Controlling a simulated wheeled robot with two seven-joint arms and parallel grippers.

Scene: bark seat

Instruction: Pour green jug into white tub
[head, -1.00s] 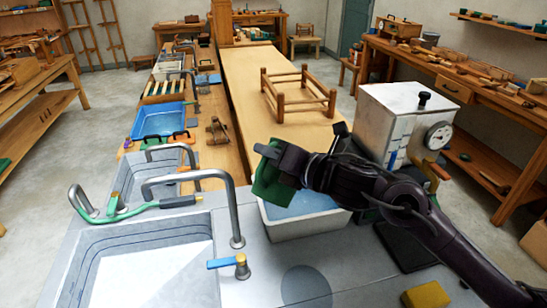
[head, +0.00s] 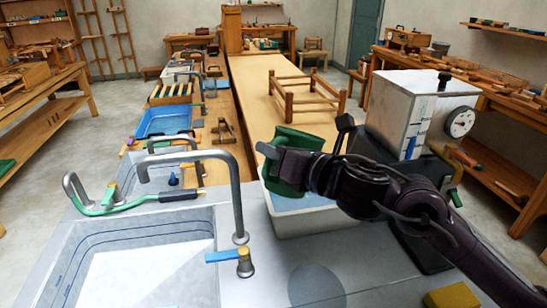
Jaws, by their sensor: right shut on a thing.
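The green jug (head: 291,140) is held by my right gripper (head: 285,164), which comes in from the right and is shut on it. The jug is above the back left part of the white tub (head: 315,223). The gripper hides part of the jug, so its mouth and exact tilt are hard to tell. The tub stands on the grey counter and holds bluish water (head: 303,203). My arm covers the tub's right side. My left gripper is not in view.
A sink (head: 200,226) with a tall grey faucet (head: 236,195) lies left of the tub. A white box with a dial (head: 400,105) stands behind my right arm. A yellow sponge (head: 452,297) lies at the front right. Bare counter (head: 290,260) lies in front of the tub.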

